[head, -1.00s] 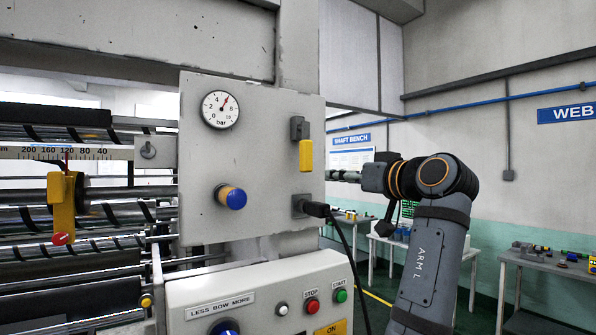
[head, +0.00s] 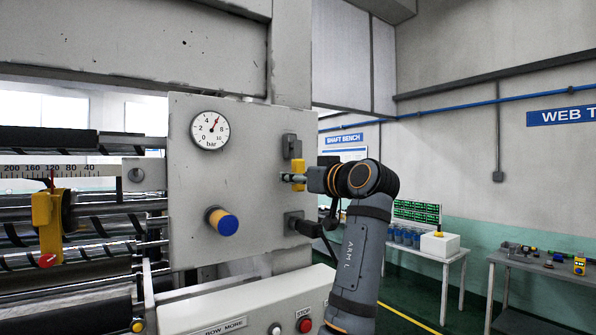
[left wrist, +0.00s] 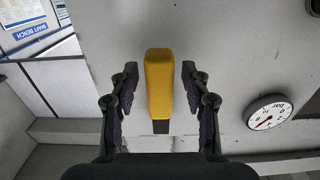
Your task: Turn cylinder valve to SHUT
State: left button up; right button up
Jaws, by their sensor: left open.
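The valve has a grey body (head: 291,146) on the right of the pale panel, with a yellow handle (head: 298,166) hanging straight down from it. The yellow handle (left wrist: 159,85) also stands in the middle of the left wrist view. My left gripper (head: 296,179) is at the handle, coming from the right. In the left wrist view its two dark fingers are open, one on each side of the handle, with a visible gap on both sides. Part of the handle is hidden by the gripper in the head view. My right gripper is not in view.
On the same panel are a round pressure gauge (head: 210,130), a blue knob (head: 228,225) and a black plug (head: 305,226) below the handle. A button console (head: 245,300) juts out underneath. Rollers (head: 85,230) lie left. Benches stand behind to the right.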

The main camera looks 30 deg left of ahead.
pick_arm(q)
jog(key=shift+c, duration=0.3)
grip_shut()
dwell(0.3)
